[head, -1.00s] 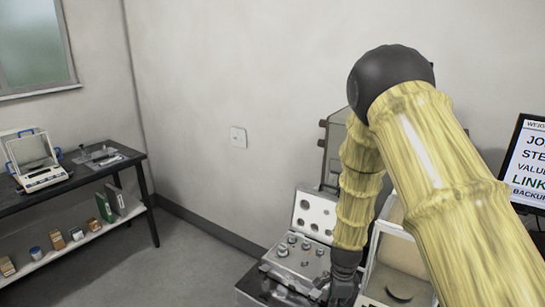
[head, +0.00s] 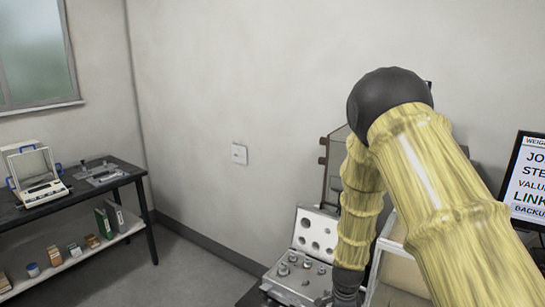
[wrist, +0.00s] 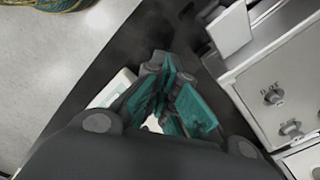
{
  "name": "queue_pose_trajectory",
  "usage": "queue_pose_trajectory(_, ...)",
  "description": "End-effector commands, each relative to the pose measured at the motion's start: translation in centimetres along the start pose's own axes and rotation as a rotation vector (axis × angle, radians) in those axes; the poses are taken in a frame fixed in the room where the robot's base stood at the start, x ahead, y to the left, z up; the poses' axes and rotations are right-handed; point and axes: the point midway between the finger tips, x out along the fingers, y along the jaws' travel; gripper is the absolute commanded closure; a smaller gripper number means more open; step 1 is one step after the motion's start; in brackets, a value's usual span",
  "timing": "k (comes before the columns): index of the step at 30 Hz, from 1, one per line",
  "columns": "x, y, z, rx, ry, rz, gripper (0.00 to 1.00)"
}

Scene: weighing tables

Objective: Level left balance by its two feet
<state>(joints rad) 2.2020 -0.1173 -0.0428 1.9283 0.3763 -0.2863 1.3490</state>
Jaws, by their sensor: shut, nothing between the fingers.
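A white balance (head: 40,190) with a glass shield and blue handles stands on the dark table at the left in the head view. Its feet are too small to make out. A second glass-sided case (head: 388,262) stands at the lower right, largely hidden behind my arm. My gripper (wrist: 172,98) shows teal finger pads in the wrist view; it is shut and empty. In the head view it hangs low, beside an open case of weights, far from the left table's balance.
The open weight case (head: 300,283) holds several metal weights. The left dark table (head: 105,184) also carries a metal device (head: 98,172), with binders and small boxes on its shelf. A screen (head: 526,178) stands at the right. Floor (head: 185,265) between the tables is clear.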

Motion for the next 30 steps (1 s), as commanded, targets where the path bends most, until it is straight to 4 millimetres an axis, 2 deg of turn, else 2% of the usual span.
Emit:
queue_pose_trajectory(1, 1.0, 0.7, 0.0, 0.0, 0.001, 0.015, 1.0)
queue_pose_trajectory(30, 0.9, -0.9, 0.0, -0.002, 0.002, 0.004, 1.0)
